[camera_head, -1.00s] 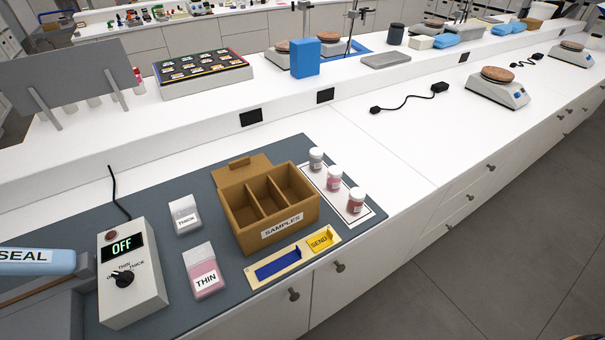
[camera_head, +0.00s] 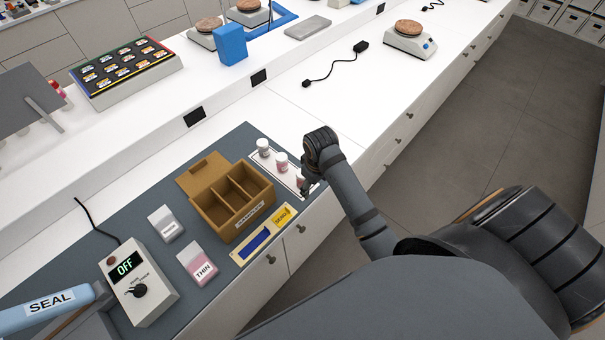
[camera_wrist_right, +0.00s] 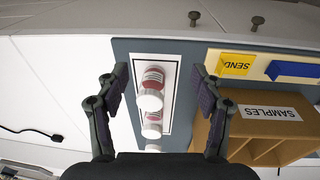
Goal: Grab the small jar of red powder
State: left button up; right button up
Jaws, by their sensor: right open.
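Three small white-lidded jars stand in a row on a white card (camera_head: 272,165). The grey jar (camera_head: 263,148) is at the back, the pink jar (camera_head: 281,163) is in the middle, and the red jar (camera_head: 299,181) is at the front, partly hidden by my right gripper (camera_head: 309,188). In the right wrist view, my right gripper (camera_wrist_right: 160,75) is open, with a finger on each side of the red jar (camera_wrist_right: 153,76) in the picture. No finger visibly touches it. The pink jar (camera_wrist_right: 151,131) shows below it. My left gripper is not in view.
A cardboard SAMPLES box (camera_head: 205,208) with compartments stands left of the jars.

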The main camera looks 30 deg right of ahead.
aim_at(302, 179)
jog(key=w+r+n, duration=0.1)
jog(key=w+r, duration=0.2)
jog(key=w+r+n+g, duration=0.1)
jog(key=w+r, duration=0.2)
jog(key=r, duration=0.1)
jog(key=shift+w+a+p, duration=0.2)
jog(key=shift+w+p, duration=0.1)
jog(key=shift+p, duration=0.1)
jog(key=shift+s+f+b, duration=0.1)
jog(key=shift+f+b, duration=0.3)
notch_tip(302, 179, down, 3)
jog(key=b, duration=0.2)
jog(key=shift+r+b, duration=0.1)
jog(key=shift+b, duration=0.25)
jog(key=shift+f+p, duration=0.75)
jog(key=shift+p, duration=0.1)
jog(key=shift+f, duration=0.15)
jog(key=shift+f+p, duration=0.2)
jog(key=shift+p, duration=0.15)
notch_tip(302, 179, down, 4)
jog(key=shift+f+p, duration=0.1)
jog(key=shift+p, duration=0.75)
jog(key=shift+w+f, duration=0.2)
jog(key=shift+f, duration=0.1)
jog(key=c, duration=1.3)
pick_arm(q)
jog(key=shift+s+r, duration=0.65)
pick_arm(e)
jog(key=shift+o, duration=0.2)
jog(key=shift+r, duration=0.15)
